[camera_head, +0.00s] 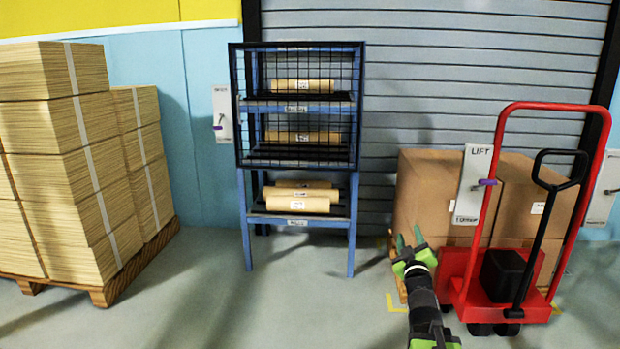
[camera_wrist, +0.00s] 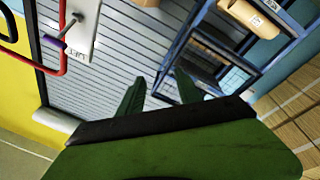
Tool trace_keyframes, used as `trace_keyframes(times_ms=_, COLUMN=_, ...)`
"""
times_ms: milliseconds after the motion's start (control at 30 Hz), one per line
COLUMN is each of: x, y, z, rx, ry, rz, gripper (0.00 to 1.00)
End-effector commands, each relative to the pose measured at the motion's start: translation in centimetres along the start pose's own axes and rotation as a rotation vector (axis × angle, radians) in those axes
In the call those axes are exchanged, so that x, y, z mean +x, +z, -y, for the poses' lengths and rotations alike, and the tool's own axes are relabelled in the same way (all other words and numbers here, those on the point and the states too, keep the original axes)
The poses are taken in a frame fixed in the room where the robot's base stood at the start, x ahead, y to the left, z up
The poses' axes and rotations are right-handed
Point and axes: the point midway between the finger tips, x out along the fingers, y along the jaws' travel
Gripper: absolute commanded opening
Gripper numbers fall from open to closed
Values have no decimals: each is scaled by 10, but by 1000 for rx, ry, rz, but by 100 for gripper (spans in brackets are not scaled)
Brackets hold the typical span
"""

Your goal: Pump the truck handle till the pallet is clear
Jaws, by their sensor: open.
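The red pallet truck (camera_head: 522,290) stands at the right in the head view, with a red hoop frame and a black pump handle (camera_head: 536,240) tilted up to the right. Part of its black handle (camera_wrist: 5,27) shows at the left edge of the wrist view. A pallet (camera_head: 397,277) with brown cartons (camera_head: 426,200) stands behind the truck. Whether it touches the floor is hidden. A white LIFT plate (camera_head: 472,190) with a purple-tipped lever (camera_head: 487,182) shows at the red frame. My gripper (camera_head: 408,240) is open and empty, left of the truck and apart from the handle.
A blue rack (camera_head: 353,225) with kraft rolls (camera_head: 300,204) stands in the middle, its upper part behind black mesh. Stacked sheets on a wooden pallet (camera_head: 105,294) fill the left. A grey shutter (camera_head: 430,60) is behind.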

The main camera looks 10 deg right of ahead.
Motion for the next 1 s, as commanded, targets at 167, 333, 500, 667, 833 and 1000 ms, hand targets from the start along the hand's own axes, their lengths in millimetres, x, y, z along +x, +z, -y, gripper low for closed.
trace_keyframes(times_ms=167, x=-34, y=-28, z=149, rx=192, ry=-362, rz=380, gripper=41)
trace_keyframes(times_ms=333, x=-125, y=4, z=230, rx=288, ry=-610, rz=822, gripper=41)
trace_keyframes(times_ms=500, x=-205, y=36, z=245, rx=333, ry=-726, rz=1183, gripper=41)
trace_keyframes(times_ms=667, x=-273, y=43, z=242, rx=338, ry=-797, rz=1474, gripper=41)
trace_keyframes(times_ms=833, x=-284, y=8, z=209, rx=340, ry=-793, rz=1567, gripper=41)
trace_keyframes(times_ms=1000, x=-275, y=-29, z=177, rx=339, ry=-793, rz=1565, gripper=41)
